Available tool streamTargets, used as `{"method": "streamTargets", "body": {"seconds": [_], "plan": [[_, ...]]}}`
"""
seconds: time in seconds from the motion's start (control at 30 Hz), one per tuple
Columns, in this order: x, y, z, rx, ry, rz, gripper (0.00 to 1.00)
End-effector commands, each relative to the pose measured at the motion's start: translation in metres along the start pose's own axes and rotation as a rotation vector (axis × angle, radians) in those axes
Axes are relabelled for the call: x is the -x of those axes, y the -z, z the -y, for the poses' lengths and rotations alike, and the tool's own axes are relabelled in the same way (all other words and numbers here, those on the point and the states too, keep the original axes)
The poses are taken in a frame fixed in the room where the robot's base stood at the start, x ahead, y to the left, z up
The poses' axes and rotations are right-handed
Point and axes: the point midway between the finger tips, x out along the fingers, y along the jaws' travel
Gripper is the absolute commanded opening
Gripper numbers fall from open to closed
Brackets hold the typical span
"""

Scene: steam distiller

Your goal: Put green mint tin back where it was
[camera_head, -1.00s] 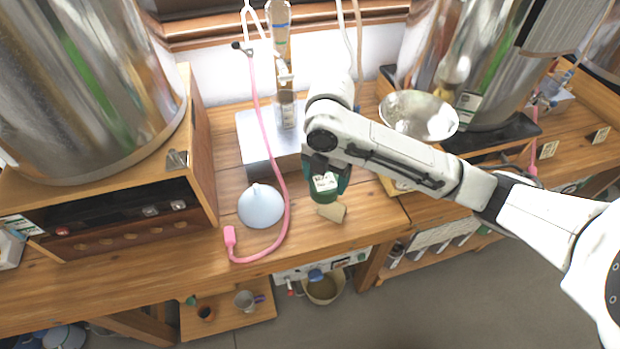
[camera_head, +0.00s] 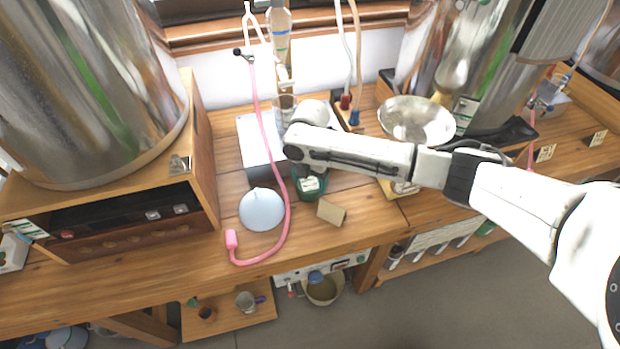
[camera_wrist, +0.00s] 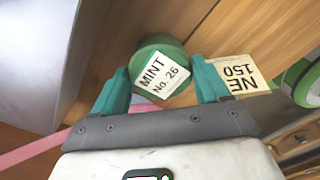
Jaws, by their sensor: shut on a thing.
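The green mint tin (camera_wrist: 160,68) has a white label reading "MINT No. 26" in the wrist view. It sits between the two teal fingers of my gripper (camera_wrist: 163,88), which is shut on it. In the head view the tin (camera_head: 310,187) is beside the front of the silver box, right of the pink tube, behind a small tan card. My gripper (camera_head: 306,172) is above it and hides part of it. I cannot tell whether the tin touches the wooden bench.
A pale blue funnel (camera_head: 262,209) and a pink tube (camera_head: 284,222) lie to the left. The silver box (camera_head: 256,150) stands behind. A tan card (camera_head: 331,212) stands just in front. A metal bowl (camera_head: 416,121) is to the right. Bare bench (camera_head: 365,205) lies right of the card.

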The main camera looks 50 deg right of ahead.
Motion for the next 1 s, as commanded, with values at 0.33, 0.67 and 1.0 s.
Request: {"method": "streamTargets", "body": {"seconds": [0.33, 0.67, 1.0], "plan": [[-0.0042, 0.0002, 0.0002, 0.000, 0.000, 0.000, 0.40], [-0.0059, 0.0001, 0.0002, 0.001, 0.000, 0.000, 0.97], [-0.0008, -0.0003, 0.0002, 0.001, 0.000, 0.001, 1.00]]}}
